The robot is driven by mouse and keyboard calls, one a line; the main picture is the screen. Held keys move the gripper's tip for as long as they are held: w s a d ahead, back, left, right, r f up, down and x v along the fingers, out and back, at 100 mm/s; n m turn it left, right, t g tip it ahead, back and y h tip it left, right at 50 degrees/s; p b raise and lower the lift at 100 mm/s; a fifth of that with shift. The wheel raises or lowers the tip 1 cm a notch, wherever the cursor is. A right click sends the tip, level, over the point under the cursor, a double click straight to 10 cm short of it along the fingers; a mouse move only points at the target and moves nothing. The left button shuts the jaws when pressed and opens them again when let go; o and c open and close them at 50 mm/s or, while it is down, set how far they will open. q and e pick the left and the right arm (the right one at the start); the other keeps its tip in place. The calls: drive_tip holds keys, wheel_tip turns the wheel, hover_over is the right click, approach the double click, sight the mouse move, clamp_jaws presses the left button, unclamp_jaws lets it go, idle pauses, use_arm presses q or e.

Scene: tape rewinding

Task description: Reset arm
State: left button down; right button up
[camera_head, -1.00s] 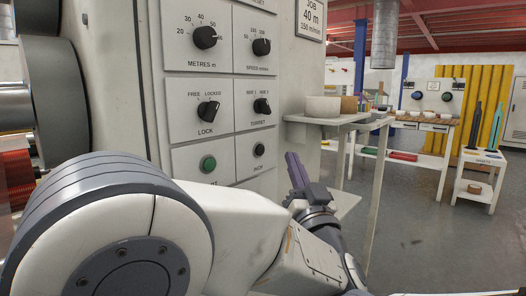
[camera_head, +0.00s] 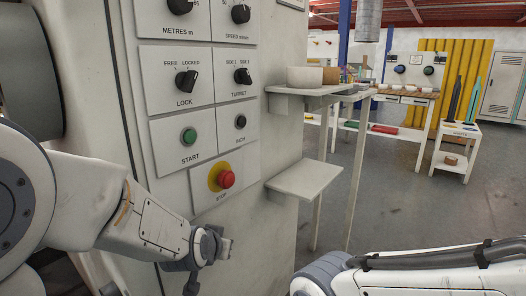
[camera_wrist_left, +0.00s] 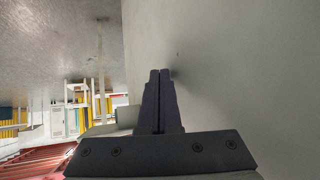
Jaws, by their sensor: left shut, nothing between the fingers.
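My left arm comes in from the left in the head view, and its gripper (camera_head: 222,247) is low in front of the white machine (camera_head: 262,222), below the red stop button (camera_head: 226,179). In the left wrist view the gripper's two dark fingers (camera_wrist_left: 159,98) lie together with nothing between them, beside a large pale surface. I cannot tell whether they touch it. My right arm (camera_head: 430,275) crosses the lower right of the head view. Its gripper is out of the picture.
The machine panel has a lock knob (camera_head: 182,84), a turret knob (camera_head: 242,76) and a green start button (camera_head: 189,136). A white side shelf (camera_head: 305,178) sticks out at the machine's right. Open grey floor (camera_head: 400,205) lies beyond it, with a small white stand (camera_head: 452,150).

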use_arm(q)
drive_tip(key=s+a+f+n+g+y, duration=0.1)
drive_tip(key=s+a+f+g, duration=0.35)
drive_tip(key=s, duration=0.25)
drive_tip(key=s+a+f+n+g+y, duration=0.1)
drive_tip(key=s+a+f+n+g, duration=0.15)
drive_tip(key=s+a+f, duration=0.4)
drive_tip(key=s+d+r+m+g+h+p, duration=0.1)
drive_tip(key=s+d+r+m+g+p, duration=0.25)
drive_tip(key=s+d+r+m, duration=0.8)
drive_tip(key=s+d+r+n+p, duration=0.1)
drive_tip(key=s+d+r+p, duration=0.1)
drive_tip(key=r+p, duration=1.7)
drive_tip(key=s+d+r+n+p, duration=0.1)
drive_tip(key=d+r+n+p, duration=0.1)
drive_tip(key=r+p, duration=1.6)
drive_tip(key=shift+s+r+t+p, duration=0.35)
drive_tip(key=shift+s+r, duration=0.05)
drive_tip(key=shift+r, duration=0.1)
